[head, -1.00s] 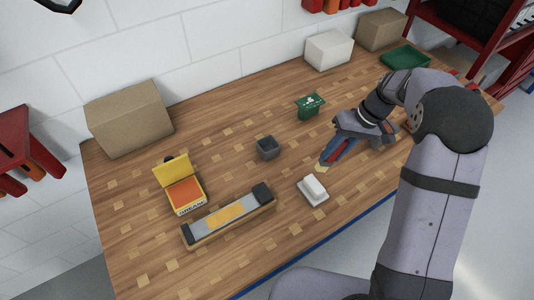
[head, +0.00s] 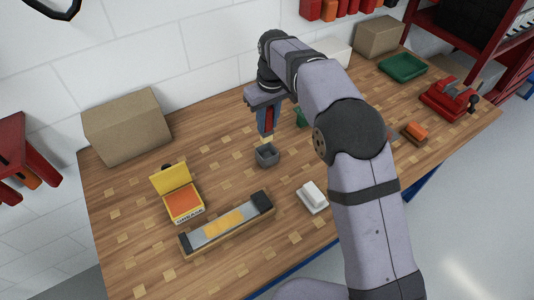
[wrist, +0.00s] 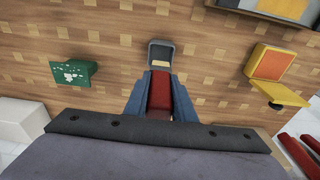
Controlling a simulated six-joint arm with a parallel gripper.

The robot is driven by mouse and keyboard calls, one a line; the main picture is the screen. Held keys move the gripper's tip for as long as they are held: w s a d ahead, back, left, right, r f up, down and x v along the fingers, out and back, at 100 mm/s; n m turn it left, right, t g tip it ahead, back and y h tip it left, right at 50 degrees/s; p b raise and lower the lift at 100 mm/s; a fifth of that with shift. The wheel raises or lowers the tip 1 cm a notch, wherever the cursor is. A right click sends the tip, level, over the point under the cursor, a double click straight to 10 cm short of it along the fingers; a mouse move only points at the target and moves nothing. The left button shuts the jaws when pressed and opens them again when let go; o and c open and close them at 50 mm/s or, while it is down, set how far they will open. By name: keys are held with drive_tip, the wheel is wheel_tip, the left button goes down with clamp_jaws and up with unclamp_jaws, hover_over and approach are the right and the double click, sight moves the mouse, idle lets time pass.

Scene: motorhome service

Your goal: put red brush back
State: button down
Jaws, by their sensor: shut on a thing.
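The red brush (head: 269,117) is held upright in my gripper (head: 267,126), its pale bristles pointing down. In the wrist view the red handle (wrist: 160,92) sits between the two blue fingers, and my gripper (wrist: 160,84) is shut on it. A small dark grey square cup (head: 267,158) stands on the bench just below the bristles. The cup also shows in the wrist view (wrist: 160,45), right ahead of the brush. I cannot tell whether the bristle tip is inside the cup's rim or just above it.
On the wooden bench (head: 130,240) stand an open yellow grease box (head: 176,180), a long block with a grey top (head: 226,222), a white block on a dish (head: 312,196) and a green holder (wrist: 73,72). A cardboard box (head: 125,125) stands back left; a green tray (head: 403,67) and red vise (head: 448,99) right.

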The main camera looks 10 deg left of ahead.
sight(267, 142)
drive_tip(key=shift+f+p, duration=1.45)
drive_tip(key=shift+f, duration=3.3)
drive_tip(key=shift+f, duration=0.2)
drive_tip(key=c, duration=1.5)
unclamp_jaws()
drive_tip(key=shift+r, duration=0.1)
drive_tip(key=r+b, duration=0.1)
drive_tip(key=r, duration=0.3)
drive_tip(key=r+b, duration=0.1)
drive_tip(key=r, duration=0.3)
drive_tip(key=s+d+r+b, duration=0.1)
drive_tip(key=r, duration=0.3)
drive_tip(key=shift+r, duration=0.1)
